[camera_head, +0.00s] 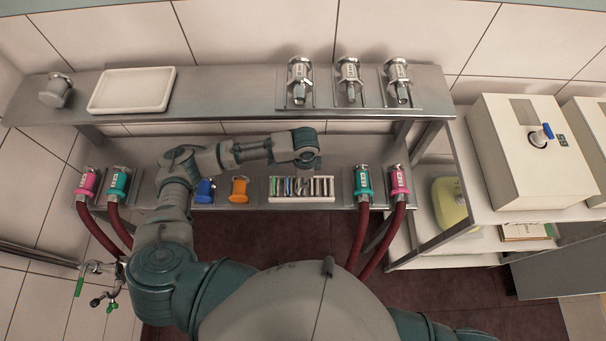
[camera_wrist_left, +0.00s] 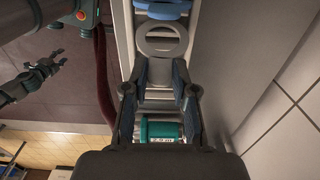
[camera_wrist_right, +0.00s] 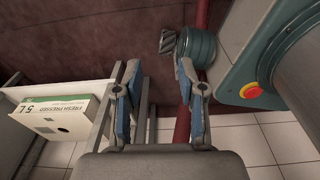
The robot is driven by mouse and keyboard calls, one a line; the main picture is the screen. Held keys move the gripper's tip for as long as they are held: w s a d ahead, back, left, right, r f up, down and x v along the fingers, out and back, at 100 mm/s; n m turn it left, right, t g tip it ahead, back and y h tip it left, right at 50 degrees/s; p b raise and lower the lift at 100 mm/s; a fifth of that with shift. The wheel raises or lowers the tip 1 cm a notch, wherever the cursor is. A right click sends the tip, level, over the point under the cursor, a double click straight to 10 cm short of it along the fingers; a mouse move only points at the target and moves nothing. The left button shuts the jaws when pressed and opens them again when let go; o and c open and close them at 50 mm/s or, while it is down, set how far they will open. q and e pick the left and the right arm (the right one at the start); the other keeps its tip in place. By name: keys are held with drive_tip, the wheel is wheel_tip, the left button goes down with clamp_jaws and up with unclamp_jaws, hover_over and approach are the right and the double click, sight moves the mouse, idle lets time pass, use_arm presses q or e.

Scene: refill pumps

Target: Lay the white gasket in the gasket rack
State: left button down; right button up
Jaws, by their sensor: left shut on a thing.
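My left gripper (camera_wrist_left: 161,72) is shut on the white gasket (camera_wrist_left: 163,57), a flat pale ring seen face-on between and just past the fingertips in the left wrist view. In the head view my left arm reaches over the lower shelf. My right gripper (camera_wrist_right: 158,80) is open and empty, over the floor.
Teal (camera_head: 362,184) and pink (camera_head: 399,181) hose fittings stand right of the rack. A blue part (camera_head: 205,191) and an orange part (camera_head: 239,189) stand left of it. The upper shelf (camera_head: 225,98) holds a white tray (camera_head: 132,90) and several metal pumps (camera_head: 348,78).

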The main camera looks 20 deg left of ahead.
use_arm(q)
drive_tip(key=shift+s+f, duration=0.1)
drive_tip(key=shift+s, duration=0.05)
drive_tip(key=shift+a, duration=0.5)
drive_tip(key=c, duration=0.9)
unclamp_jaws()
drive_tip(key=shift+a, duration=0.35)
drive_tip(key=shift+o, duration=0.2)
drive_tip(key=shift+d, duration=0.3)
drive_tip(key=r, duration=0.4)
drive_tip(key=shift+d+r, duration=0.25)
wheel_tip(320, 180, up, 7)
hover_over(299, 182)
drive_tip(key=shift+d+r, duration=0.15)
drive_tip(key=shift+d, duration=0.15)
use_arm(e)
drive_tip(key=shift+a, duration=0.55)
